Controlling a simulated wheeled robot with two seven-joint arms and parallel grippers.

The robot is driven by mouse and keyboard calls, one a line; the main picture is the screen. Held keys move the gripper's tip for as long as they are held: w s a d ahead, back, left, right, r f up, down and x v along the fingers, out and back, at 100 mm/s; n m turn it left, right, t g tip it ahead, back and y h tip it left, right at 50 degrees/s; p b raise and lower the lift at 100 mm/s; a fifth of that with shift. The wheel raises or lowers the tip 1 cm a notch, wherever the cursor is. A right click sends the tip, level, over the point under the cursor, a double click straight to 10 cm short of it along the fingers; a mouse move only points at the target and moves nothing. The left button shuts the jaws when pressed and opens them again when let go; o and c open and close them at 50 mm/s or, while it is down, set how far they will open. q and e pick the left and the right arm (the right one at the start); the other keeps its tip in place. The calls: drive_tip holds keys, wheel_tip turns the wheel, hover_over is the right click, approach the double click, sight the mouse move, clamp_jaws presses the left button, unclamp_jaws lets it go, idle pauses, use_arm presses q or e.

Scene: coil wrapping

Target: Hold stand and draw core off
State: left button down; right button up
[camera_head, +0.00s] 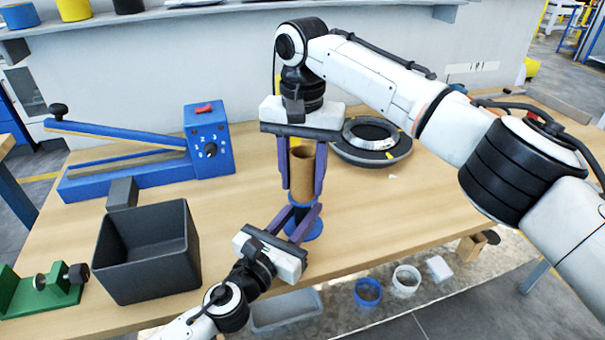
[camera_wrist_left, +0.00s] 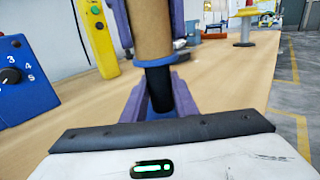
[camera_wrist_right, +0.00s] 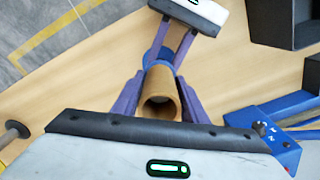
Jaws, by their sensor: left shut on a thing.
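The brown tubular core (camera_head: 302,178) stands upright on the stand, its open top facing up. The stand has a blue round base (camera_head: 304,229) on the table and a black post (camera_wrist_left: 160,88) under a blue collar (camera_wrist_left: 156,61). My left gripper (camera_head: 302,212) is shut on the post, below the core (camera_wrist_left: 151,28). My right gripper (camera_head: 302,185) reaches down from above with one finger on each side of the core. Its jaws look open; contact with the core is hard to tell. The right wrist view looks into the core's open end (camera_wrist_right: 160,105).
A black bin (camera_head: 148,250) and a blue sealer (camera_head: 150,160) stand at the left, with a green clamp (camera_head: 45,288) at the front left. A dark ring-shaped coil (camera_head: 370,140) lies behind to the right. The table right of the stand is clear.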

drive_tip(key=c, duration=0.7)
drive_tip(key=shift+r, duration=4.55)
use_arm(q)
drive_tip(key=c, duration=1.3)
unclamp_jaws()
drive_tip(key=shift+c, duration=0.2)
